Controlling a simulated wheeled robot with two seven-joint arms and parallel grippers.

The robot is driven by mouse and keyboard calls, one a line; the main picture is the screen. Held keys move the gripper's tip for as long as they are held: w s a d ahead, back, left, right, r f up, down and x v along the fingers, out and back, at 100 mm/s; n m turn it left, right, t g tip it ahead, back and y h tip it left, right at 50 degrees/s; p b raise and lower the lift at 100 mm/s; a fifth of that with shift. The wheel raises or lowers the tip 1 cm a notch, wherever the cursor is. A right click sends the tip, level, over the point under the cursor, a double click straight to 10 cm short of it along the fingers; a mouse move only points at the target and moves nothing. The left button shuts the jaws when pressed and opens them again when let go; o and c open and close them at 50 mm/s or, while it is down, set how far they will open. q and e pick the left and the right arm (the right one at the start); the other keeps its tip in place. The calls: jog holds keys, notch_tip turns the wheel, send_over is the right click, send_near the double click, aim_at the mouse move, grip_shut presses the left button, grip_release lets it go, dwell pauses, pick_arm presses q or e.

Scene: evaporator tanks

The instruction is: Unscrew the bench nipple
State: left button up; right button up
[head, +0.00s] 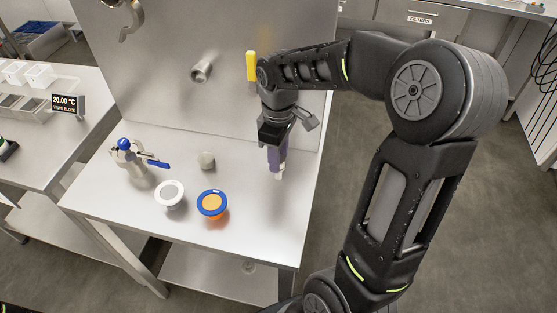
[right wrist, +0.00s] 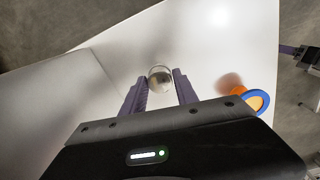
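The bench nipple (head: 279,174) is a small pale metal cylinder at the right part of the steel bench, mostly hidden under my right gripper (head: 278,160). In the right wrist view the nipple shows as a round, shiny metal end (right wrist: 160,79) between the two purple fingers. My right gripper points down, and its fingers lie against the nipple's two sides with no clear gap. The nipple's lower end is not clear.
On the bench (head: 245,235) stand a blue-handled valve (head: 130,160), a grey cylinder (head: 206,160), a white-rimmed piece (head: 169,193) and a blue-rimmed orange piece (head: 212,203). A steel back panel (head: 160,60) carries a pipe stub (head: 201,72) and a yellow handle (head: 251,66). The bench front is clear.

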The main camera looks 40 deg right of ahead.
jog(key=shift+o, duration=0.3)
jog(key=m, duration=0.3)
jog(key=shift+m, duration=1.1)
jog(key=shift+b, duration=0.3)
jog(key=m, duration=0.2)
jog(key=shift+m, duration=1.6)
